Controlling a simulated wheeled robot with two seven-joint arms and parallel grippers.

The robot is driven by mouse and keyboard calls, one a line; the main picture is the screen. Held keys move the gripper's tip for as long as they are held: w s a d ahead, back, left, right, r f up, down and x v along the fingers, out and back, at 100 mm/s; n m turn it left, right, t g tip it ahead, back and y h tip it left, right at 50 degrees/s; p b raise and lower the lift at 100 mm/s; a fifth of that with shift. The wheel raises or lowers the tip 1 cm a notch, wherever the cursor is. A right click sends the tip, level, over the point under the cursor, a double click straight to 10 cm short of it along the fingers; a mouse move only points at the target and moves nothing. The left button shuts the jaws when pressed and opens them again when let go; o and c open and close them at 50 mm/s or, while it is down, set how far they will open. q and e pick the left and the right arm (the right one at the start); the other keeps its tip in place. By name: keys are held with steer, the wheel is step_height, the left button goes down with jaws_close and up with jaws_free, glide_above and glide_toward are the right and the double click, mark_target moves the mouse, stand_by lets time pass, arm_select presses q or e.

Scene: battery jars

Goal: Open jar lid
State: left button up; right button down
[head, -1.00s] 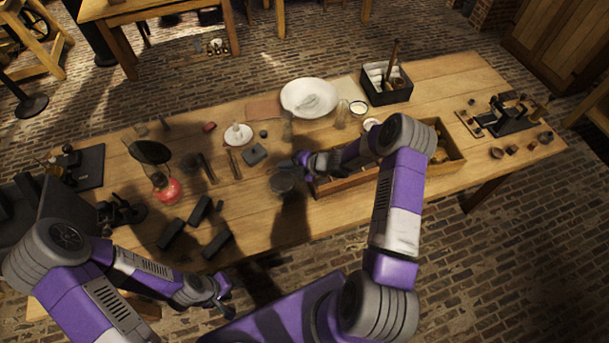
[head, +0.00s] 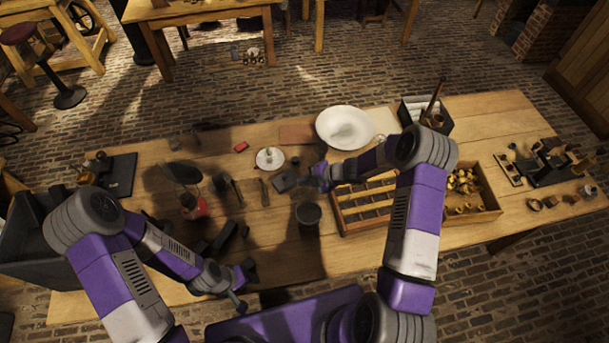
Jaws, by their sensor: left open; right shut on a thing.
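A dark round jar (head: 308,218) stands on the wooden table near its front edge, in the middle of the head view. Its top looks dark and round. My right gripper (head: 319,177) is just behind and above the jar, apart from its rim. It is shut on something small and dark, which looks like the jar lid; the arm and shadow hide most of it. My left gripper (head: 243,288) is open and empty, low in front of the table's front edge, left of the jar.
A wooden compartment tray (head: 482,217) lies right of the jar, under my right arm. A grey block (head: 284,182) and a white candle holder (head: 270,158) are behind-left. A white basin (head: 345,127) stands at the back. Dark blocks (head: 224,236) and a red lamp (head: 194,207) are left.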

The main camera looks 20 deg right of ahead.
steer(key=shift+s+d, duration=0.1)
steer(key=shift+s, duration=0.05)
steer(key=c, duration=1.4)
jaws_free()
steer(key=shift+o, duration=0.5)
steer(key=shift+s, duration=0.1)
steer(key=v, duration=0.7)
steer(key=shift+r, duration=0.35)
steer(key=shift+d, duration=0.15)
